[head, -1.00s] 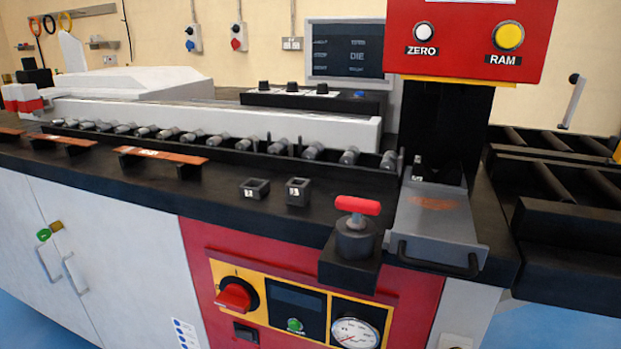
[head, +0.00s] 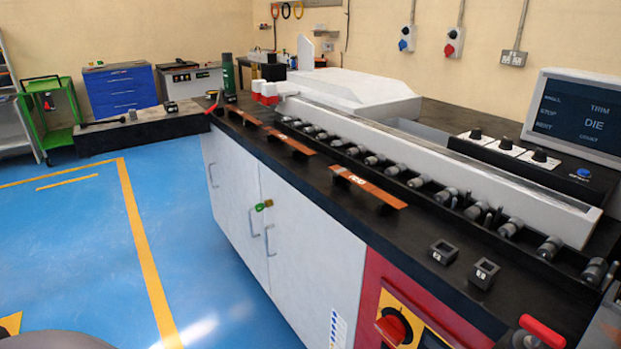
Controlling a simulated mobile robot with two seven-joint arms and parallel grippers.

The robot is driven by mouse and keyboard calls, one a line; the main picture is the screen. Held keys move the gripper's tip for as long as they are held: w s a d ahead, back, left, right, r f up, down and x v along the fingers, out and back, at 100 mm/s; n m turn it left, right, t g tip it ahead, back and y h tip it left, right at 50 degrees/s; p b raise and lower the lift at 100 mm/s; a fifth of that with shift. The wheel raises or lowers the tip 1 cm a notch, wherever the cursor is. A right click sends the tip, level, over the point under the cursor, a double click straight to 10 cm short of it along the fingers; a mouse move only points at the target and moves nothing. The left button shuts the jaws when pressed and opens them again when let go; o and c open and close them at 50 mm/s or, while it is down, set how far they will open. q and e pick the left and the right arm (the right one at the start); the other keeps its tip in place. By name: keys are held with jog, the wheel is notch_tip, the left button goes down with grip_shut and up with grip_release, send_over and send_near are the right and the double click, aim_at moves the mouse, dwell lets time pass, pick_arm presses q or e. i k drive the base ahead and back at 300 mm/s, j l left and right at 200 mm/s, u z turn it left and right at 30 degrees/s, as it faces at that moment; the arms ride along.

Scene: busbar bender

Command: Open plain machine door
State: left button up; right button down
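The machine's long white cabinet front (head: 228,185) runs below the black worktop in the head view. A vertical seam divides a left door (head: 232,165) from a right door (head: 310,255). Grey bar handles sit either side of the seam, the left door's handle (head: 252,214) and the right door's handle (head: 270,240). The doors look shut. Neither of my grippers is in view.
Blue floor (head: 80,240) with yellow lines (head: 145,265) is open in front of the doors. A red control panel (head: 430,325) adjoins the right door. Copper bars (head: 368,188) lie on the worktop. A green trolley (head: 48,118) and blue drawers (head: 120,90) stand at the back left.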

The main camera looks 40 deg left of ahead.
aim_at(239, 169)
jog(key=u, duration=1.6)
jog(key=z, duration=0.4)
jog(key=i+j+z, duration=0.2)
jog(key=z, duration=0.2)
jog(key=i+j+z, duration=0.15)
jog(key=z, duration=0.3)
jog(key=i+j, duration=0.15)
jog(key=j, duration=0.2)
jog(key=i+j+z, duration=0.15)
jog(key=j, duration=0.2)
jog(key=i+j, duration=0.1)
jog(key=j, duration=0.25)
jog(key=i+j+z, duration=0.1)
jog(key=j, duration=0.3)
